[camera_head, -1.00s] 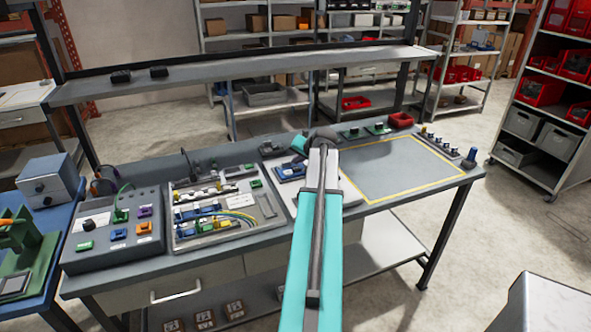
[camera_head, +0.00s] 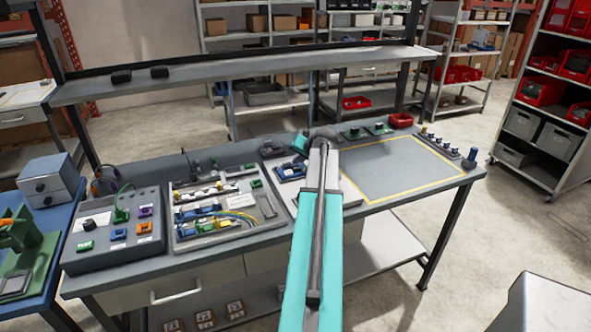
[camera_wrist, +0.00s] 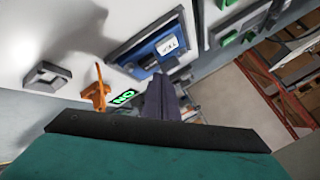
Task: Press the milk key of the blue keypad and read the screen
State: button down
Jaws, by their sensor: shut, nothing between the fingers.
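A blue keypad-like unit with a dark frame (camera_wrist: 140,50) is on the pale panel in the wrist view. It bears a white label (camera_wrist: 169,46) whose small tilted lettering I cannot read surely. Its keys are partly hidden, and I cannot make out a milk key. A small dark screen (camera_wrist: 125,97) with bright green characters, looking like "NO" or an inverted "ON", shows beside my gripper. My gripper (camera_wrist: 163,92) has dark fingers, shut and empty, close in front of the blue unit; contact cannot be told. In the head view my arm hides the fingers near a blue unit (camera_head: 289,171).
An orange part (camera_wrist: 97,92) and a grey block (camera_wrist: 47,76) stand near the fingers. On the bench, a grey control box (camera_head: 110,255) and a wired tray (camera_head: 180,240) lie to the left. A yellow-outlined area (camera_head: 400,172) to the right is clear.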

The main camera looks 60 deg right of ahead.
aim_at(298, 170)
jog(key=shift+f, duration=0.15)
jog(key=shift+s+f+b, duration=0.1)
jog(key=shift+f+b, duration=0.2)
jog(key=shift+b, duration=0.05)
jog(key=shift+f+b, duration=0.3)
jog(key=shift+f, duration=0.15)
dwell(1.4)
jog(key=shift+r, duration=0.1)
jog(key=shift+r+p, duration=0.4)
jog(key=shift+r, duration=0.4)
dwell(0.3)
jog(key=shift+r+p, duration=1.25)
jog(key=shift+r, duration=1.25)
